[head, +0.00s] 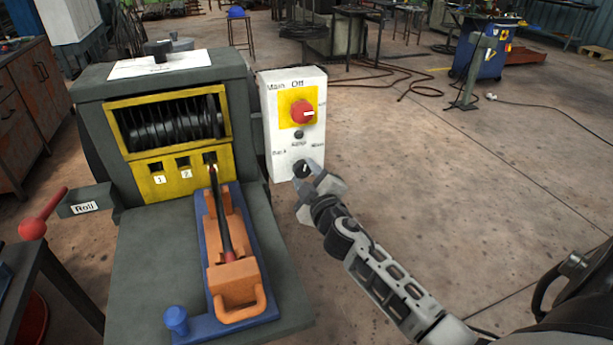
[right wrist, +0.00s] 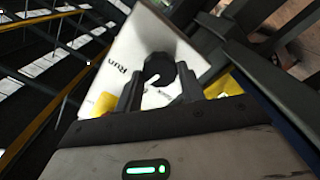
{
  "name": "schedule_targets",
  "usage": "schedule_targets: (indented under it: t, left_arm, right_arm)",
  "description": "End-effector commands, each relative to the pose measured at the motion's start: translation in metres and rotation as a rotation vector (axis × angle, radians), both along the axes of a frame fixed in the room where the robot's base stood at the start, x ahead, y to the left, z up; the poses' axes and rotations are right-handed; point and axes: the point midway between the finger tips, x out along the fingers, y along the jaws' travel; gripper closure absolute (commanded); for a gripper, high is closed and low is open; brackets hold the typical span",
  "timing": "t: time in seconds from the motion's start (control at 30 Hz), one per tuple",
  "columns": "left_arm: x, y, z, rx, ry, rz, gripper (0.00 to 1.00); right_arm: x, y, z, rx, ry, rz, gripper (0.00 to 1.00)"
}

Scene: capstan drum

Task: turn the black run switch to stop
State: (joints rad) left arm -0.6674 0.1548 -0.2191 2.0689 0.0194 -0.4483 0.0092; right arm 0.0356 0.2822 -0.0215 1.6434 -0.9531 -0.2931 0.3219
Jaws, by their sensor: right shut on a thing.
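The black run switch (head: 301,170) is a round knob low on the front of the white control box (head: 282,128). My right gripper (head: 312,180) is at the knob in the head view and hides part of it. In the right wrist view, the black knob (right wrist: 160,70) with a white mark sits between the two fingers of my right gripper (right wrist: 158,92), which are shut on it. The word "Run" shows beside the knob there. The lower labels on the box are too small to read surely in the head view. My left gripper is not in view.
A red main switch (head: 302,112) on a yellow plate and a small dark button (head: 299,134) sit above the knob. The grey machine (head: 165,90) with a yellow guard stands left of the box. Open floor lies to the right.

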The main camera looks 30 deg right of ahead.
Motion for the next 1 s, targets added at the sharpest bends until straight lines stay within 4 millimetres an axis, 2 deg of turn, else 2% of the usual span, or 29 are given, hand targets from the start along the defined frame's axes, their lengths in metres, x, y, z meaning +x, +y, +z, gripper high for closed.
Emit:
schedule_targets:
  t: [0.4, 0.97, 1.0]
  left_arm:
    - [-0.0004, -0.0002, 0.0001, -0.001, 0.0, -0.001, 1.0]
    - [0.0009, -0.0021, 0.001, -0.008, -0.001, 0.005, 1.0]
    - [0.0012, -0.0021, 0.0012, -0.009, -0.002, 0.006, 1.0]
  right_arm:
    - [-0.0004, 0.0001, -0.0014, -0.189, 0.048, 0.0, 0.84]
    - [-0.0005, 0.0001, -0.0017, -0.215, 0.055, -0.001, 0.84]
    - [-0.0005, 0.0001, -0.0017, -0.214, 0.055, -0.001, 0.5]
